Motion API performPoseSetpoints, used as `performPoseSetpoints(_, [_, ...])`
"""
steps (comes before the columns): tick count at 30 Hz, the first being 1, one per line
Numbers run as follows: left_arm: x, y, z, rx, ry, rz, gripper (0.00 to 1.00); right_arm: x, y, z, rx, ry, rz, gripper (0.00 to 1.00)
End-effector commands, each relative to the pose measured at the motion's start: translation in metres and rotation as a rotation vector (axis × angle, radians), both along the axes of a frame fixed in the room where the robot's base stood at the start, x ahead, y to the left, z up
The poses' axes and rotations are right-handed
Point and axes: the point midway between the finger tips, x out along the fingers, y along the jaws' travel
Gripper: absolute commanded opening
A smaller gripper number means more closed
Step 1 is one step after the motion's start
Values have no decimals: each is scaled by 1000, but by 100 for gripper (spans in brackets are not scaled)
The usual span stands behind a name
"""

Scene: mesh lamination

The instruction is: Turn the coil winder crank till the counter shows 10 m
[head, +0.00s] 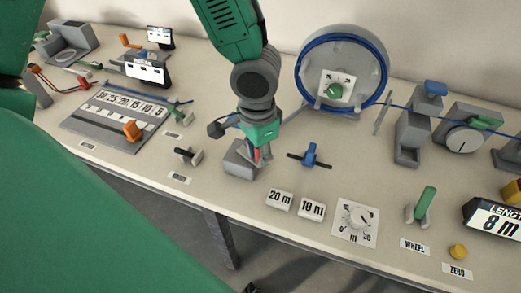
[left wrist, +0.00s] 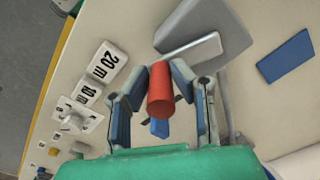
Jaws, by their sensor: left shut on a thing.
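The length counter (head: 495,220) at the right reads 8 m. My left gripper (head: 262,152) comes down over a grey block (head: 238,162) near the table's front. It is shut on a red crank handle (head: 257,156), mostly hidden behind the fingers in the head view. In the left wrist view the red crank handle (left wrist: 160,88) stands between the two fingers of my left gripper (left wrist: 161,85). The coil winder's round drum with a blue rim (head: 300,75) stands behind, to the right of my arm. My right gripper is not in view.
Labels reading 20 m (head: 279,199) and 10 m (head: 311,209) and a dial (head: 357,221) lie right of the gripper. A blue clamp (head: 310,156) is close by. A green lever (head: 424,204) stands farther right. A numbered board (head: 90,132) lies left.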

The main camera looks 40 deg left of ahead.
Motion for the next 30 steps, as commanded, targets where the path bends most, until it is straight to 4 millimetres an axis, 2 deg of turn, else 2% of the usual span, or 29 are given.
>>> performPoseSetpoints(30, [-34, 30, 2, 5, 0, -903, 0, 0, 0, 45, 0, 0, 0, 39])
